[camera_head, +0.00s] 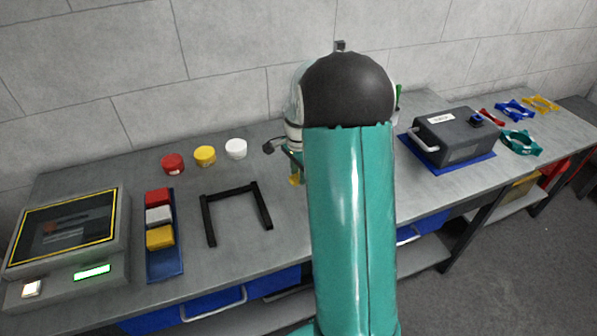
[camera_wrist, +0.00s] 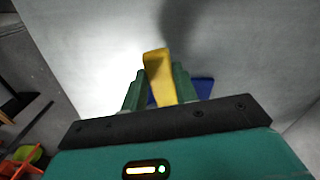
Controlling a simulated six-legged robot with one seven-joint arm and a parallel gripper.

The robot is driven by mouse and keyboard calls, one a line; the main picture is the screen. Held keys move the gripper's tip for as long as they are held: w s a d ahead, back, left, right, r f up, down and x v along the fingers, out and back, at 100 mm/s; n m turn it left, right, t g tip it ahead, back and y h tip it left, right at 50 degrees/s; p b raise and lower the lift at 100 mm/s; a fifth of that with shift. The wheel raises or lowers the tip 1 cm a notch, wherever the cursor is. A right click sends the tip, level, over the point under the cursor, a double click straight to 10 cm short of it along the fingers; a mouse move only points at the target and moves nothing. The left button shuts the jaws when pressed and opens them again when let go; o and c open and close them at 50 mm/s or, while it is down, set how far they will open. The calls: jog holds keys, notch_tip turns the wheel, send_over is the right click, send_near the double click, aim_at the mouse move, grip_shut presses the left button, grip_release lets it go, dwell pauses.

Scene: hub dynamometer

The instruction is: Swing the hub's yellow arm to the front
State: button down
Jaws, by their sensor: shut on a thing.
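The hub's yellow arm (camera_wrist: 157,72) stands between the green fingers of my gripper (camera_wrist: 158,88) in the wrist view. My gripper is shut on it. In the head view a small yellow piece (camera_head: 294,180) shows just left of my teal arm, below my wrist; it looks like the same yellow arm. The hub itself is mostly hidden behind my arm in the head view. A blue surface (camera_wrist: 203,88) shows behind the fingers in the wrist view.
A black U-shaped frame (camera_head: 240,189) lies left of my arm. Red (camera_head: 172,163), yellow (camera_head: 205,156) and white (camera_head: 236,148) caps stand behind it. A dark box with a handle (camera_head: 455,137) sits at the right, near several coloured rings. A screen console (camera_head: 93,273) stands far left.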

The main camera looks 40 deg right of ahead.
jog(key=shift+s, duration=0.1)
jog(key=shift+s+d+r+n, duration=0.1)
jog(key=shift+s+n, duration=0.95)
jog(key=shift+n, duration=0.05)
jog(key=shift+s+d+n, duration=0.15)
jog(key=shift+s+n, duration=0.4)
jog(key=shift+s, duration=0.05)
jog(key=shift+s+d+n, duration=0.15)
jog(key=shift+s+n, duration=0.4)
jog(key=shift+s, duration=0.05)
jog(key=shift+s+d+n, duration=0.25)
jog(key=shift+s+n, duration=0.25)
jog(key=shift+s+d+n, duration=0.25)
jog(key=shift+s+n, duration=0.25)
jog(key=shift+s+d+n, duration=0.75)
jog(key=shift+s+n, duration=0.25)
jog(key=shift+n, duration=0.2)
jog(key=shift+s+d+n, duration=1)
jog(key=shift+d+n, duration=0.2)
jog(key=shift+n, duration=0.2)
jog(key=shift+s+d+n, duration=0.3)
jog(key=shift+d+n, duration=0.3)
jog(key=shift+s+d+n, duration=0.3)
jog(key=shift+d+n, duration=0.25)
jog(key=shift+n, duration=0.05)
